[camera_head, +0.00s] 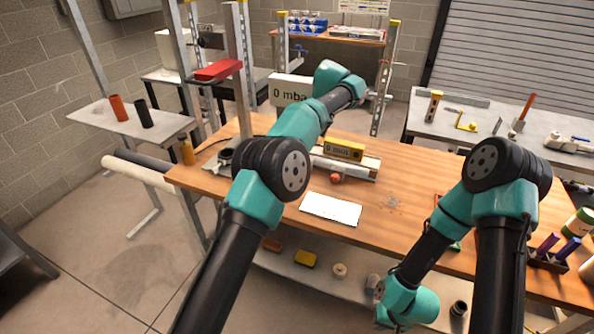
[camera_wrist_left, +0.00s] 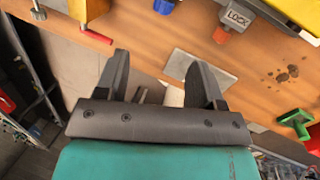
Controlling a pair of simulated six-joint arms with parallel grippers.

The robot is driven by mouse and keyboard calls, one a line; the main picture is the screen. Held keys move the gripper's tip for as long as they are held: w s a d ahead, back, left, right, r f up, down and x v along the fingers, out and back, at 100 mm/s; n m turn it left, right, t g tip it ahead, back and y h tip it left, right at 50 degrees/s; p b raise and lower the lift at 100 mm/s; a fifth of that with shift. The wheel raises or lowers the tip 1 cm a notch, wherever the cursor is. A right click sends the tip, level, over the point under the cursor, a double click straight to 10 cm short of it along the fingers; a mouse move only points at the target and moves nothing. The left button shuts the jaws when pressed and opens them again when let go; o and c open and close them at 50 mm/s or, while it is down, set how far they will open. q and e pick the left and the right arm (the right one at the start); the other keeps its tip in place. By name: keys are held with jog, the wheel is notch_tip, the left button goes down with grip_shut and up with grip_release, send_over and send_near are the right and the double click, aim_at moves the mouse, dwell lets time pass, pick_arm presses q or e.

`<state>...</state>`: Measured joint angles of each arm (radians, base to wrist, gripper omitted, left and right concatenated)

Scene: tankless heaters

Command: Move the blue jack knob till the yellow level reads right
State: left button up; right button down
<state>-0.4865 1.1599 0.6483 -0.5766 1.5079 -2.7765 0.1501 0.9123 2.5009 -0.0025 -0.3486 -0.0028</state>
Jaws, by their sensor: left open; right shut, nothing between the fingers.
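The yellow level (camera_head: 344,148) lies on a pale rail on the wooden bench; its small display starts with 0, the rest is too small to read. In the left wrist view, a blue knob (camera_wrist_left: 163,6) shows at the top edge, ahead of my left gripper (camera_wrist_left: 158,60), which is open and empty. An orange-red knob (camera_wrist_left: 222,34) sits under a LOCK label to its right. In the head view the blue knob cannot be made out and my arm hides the left gripper. My right gripper (camera_head: 384,302) is low by the bench's front edge, shut and empty; its fingers are barely discernible.
A pale plate (camera_head: 331,209) lies on the bench before the rail. A sign (camera_head: 290,90) reading 0 mba, partly covered, stands behind. Mid-bench is mostly clear.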

pick_arm(q)
jog(key=shift+s+d+f+m+g, duration=0.1)
jog(key=shift+s+f+m+g, duration=0.15)
jog(key=shift+f, duration=0.2)
jog(key=shift+s+d+f+m+g, duration=0.1)
jog(key=shift+f+m+g, duration=0.05)
jog(key=shift+f+m, duration=0.25)
jog(key=shift+f, duration=0.15)
jog(key=x, duration=1.7)
jog(key=shift+w+a, duration=0.1)
jog(key=shift+a, duration=0.2)
jog(key=c, duration=0.9)
